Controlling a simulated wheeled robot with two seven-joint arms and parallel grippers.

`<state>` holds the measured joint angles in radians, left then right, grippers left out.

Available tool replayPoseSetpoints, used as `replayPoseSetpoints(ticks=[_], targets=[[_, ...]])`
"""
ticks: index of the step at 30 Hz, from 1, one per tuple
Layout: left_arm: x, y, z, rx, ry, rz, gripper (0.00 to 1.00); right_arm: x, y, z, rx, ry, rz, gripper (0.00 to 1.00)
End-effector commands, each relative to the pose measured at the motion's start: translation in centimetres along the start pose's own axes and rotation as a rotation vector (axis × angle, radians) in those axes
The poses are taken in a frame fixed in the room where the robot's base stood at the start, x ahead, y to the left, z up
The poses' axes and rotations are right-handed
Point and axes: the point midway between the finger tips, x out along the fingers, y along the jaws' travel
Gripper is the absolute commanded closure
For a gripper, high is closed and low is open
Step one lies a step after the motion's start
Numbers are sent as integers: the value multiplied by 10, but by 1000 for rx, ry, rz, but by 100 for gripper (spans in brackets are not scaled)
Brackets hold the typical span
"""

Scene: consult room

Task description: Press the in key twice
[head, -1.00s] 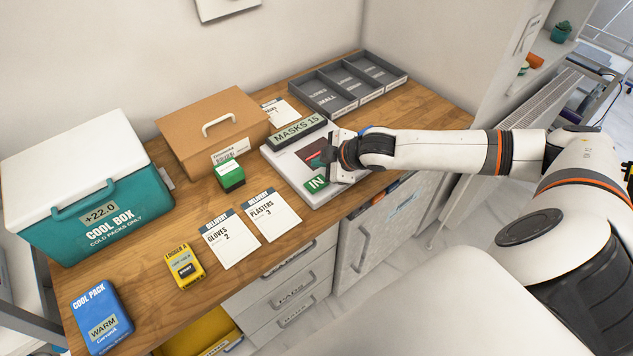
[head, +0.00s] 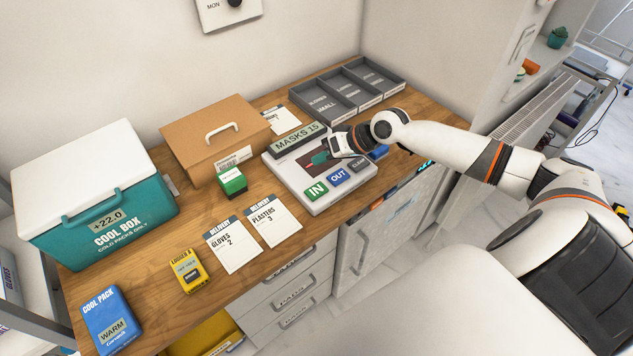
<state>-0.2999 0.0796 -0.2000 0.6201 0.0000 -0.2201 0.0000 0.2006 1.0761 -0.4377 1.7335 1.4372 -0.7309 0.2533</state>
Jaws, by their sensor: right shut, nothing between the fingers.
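The white counter device (head: 285,178) stands on the wooden desk, with a raised display (head: 297,139) that reads "MASKS 15". Along its front edge are a green IN key (head: 316,190), a blue OUT key (head: 338,176) and a grey CLEAR key (head: 359,164). My right gripper (head: 333,146) is shut and empty, over the back right part of the device, behind the keys and apart from the IN key. It hides part of the device's dark panel. My left gripper is not in view.
Two delivery cards (head: 273,224) lie left of the device, with a green-and-white box (head: 232,181) behind them. A cardboard box (head: 216,138) and grey trays (head: 322,104) stand at the back. A cool box (head: 92,200), yellow logger (head: 189,270) and blue cool pack (head: 110,318) are at left.

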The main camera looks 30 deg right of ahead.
Motion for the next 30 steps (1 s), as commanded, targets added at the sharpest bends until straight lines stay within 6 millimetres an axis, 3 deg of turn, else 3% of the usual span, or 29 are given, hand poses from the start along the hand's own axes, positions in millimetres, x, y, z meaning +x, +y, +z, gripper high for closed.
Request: replayPoseSetpoints(ticks=[11, 26, 30], targets=[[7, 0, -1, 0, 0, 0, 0, 5, -4, -4, -6, 0, -1, 100], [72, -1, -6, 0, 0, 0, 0, 49, -36, -36, -8, 0, -2, 100], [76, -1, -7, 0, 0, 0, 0, 58, -42, -42, -7, 0, -1, 100]])
